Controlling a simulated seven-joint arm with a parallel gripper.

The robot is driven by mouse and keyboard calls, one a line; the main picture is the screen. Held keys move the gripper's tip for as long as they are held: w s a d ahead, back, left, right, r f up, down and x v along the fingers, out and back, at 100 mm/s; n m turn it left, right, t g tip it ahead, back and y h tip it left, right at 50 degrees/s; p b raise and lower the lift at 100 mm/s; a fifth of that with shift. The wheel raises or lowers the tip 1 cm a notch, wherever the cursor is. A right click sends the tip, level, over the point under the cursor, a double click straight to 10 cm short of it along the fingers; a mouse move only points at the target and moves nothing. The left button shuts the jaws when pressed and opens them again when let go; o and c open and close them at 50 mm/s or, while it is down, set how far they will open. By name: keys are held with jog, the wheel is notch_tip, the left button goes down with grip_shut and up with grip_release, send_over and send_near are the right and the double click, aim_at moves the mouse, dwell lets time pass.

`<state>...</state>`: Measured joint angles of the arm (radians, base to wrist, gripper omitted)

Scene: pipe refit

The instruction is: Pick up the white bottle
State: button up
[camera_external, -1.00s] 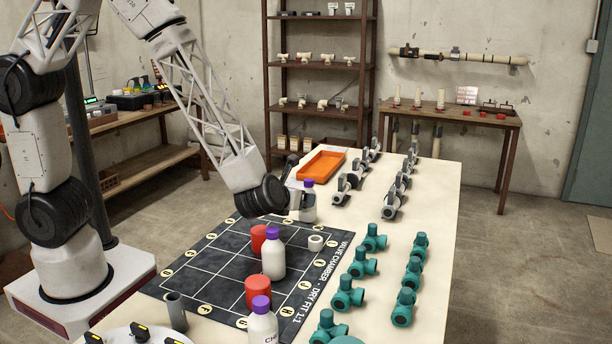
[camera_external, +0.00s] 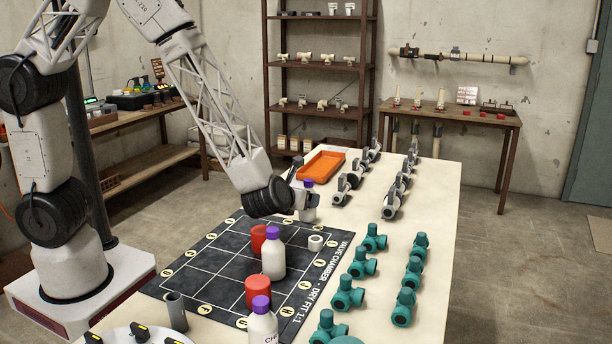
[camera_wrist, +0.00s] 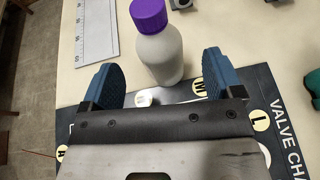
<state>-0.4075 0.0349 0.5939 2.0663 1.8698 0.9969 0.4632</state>
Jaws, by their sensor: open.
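A white bottle with a purple cap (camera_wrist: 158,52) stands upright at the far edge of the black mat. It also shows in the external view as the farthest white bottle (camera_external: 309,211), partly hidden by my gripper (camera_external: 300,196). In the wrist view my gripper (camera_wrist: 160,80) is open, with blue fingers to the left and right of the bottle. The bottle stands between and just beyond them, with a gap on each side. Two more white purple-capped bottles stand nearer the camera, one mid-mat (camera_external: 273,257) and one at the front (camera_external: 262,326).
Two red cylinders (camera_external: 258,291) and a white ring (camera_external: 316,243) are on the black mat (camera_external: 215,270). Teal valves (camera_external: 347,294) and grey-white fittings (camera_external: 391,205) line the right side. An orange tray (camera_external: 322,164) lies behind the bottle. A ruler plate (camera_wrist: 97,30) lies left in the wrist view.

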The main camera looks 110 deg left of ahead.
aim_at(306, 185)
jog(key=shift+x, duration=2.6)
jog(key=shift+c, duration=0.3)
jog(key=c, duration=1.1)
jog(key=shift+o, duration=0.2)
jog(key=shift+r, duration=0.2)
jog(key=shift+r, duration=0.8)
jog(key=shift+s+r, duration=0.15)
jog(key=shift+r, duration=0.8)
jog(key=s+d+r, duration=0.1)
jog(key=s+d, duration=0.8)
jog(key=s, duration=0.3)
jog(key=shift+s+d, duration=0.25)
jog(key=shift+d, duration=0.15)
